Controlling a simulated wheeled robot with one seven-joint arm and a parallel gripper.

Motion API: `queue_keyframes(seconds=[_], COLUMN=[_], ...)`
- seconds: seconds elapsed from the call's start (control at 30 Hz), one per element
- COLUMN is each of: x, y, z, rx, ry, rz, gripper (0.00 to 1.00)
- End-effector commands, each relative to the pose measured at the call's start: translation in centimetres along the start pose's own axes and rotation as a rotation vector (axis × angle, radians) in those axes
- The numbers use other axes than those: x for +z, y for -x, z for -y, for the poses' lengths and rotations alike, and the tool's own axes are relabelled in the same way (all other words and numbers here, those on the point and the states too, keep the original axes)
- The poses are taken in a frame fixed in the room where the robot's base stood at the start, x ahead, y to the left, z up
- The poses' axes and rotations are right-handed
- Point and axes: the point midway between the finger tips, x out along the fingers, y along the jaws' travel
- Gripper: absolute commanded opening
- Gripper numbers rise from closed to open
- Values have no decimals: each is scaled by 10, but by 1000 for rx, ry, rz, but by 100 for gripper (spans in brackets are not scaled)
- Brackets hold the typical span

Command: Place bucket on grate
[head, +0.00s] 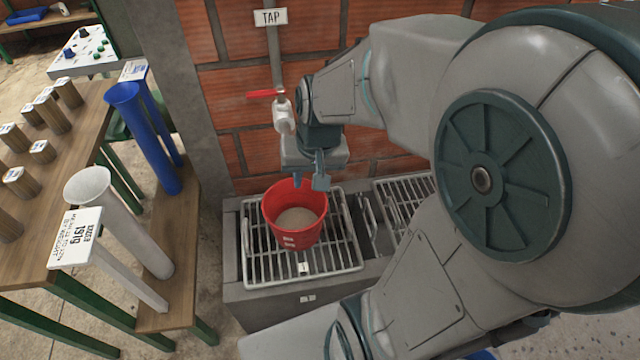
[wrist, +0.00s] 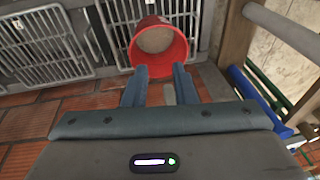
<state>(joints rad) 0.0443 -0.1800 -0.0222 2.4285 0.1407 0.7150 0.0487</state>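The red bucket (head: 285,236) stands upright on the left metal grate (head: 336,258) below the tap, with pale, grainy-looking contents inside. It also shows in the wrist view (wrist: 158,68), just beyond my fingertips. The grate shows behind it there (wrist: 117,22). My gripper (head: 308,182) points down at the bucket's back rim, on the wall side. In the wrist view my gripper (wrist: 160,72) has its two fingers apart with a clear gap between them and nothing held. Whether a fingertip touches the rim cannot be told.
The tap (head: 283,117) with a red handle is on the brick wall behind my gripper. A second grate (head: 405,197) lies to the right, partly hidden by my arm. A wooden table (head: 75,150) with several wooden cylinders and a bench with blue and white tubes stand left.

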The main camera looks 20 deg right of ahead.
Motion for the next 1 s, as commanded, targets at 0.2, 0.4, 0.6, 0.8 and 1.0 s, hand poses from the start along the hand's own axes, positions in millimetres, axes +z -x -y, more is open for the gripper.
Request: queue_keyframes(seconds=[0.2,0.4,0.6,0.8,1.0], x=[39,56,58,58,57], y=[44,58,60,60,60], z=[-2,-5,-6,-6,-6], rx=[46,76,80,79,79], ry=[145,201,207,206,205], rz=[-43,-56,-57,-57,-57], gripper=[24,24,24,24,24])
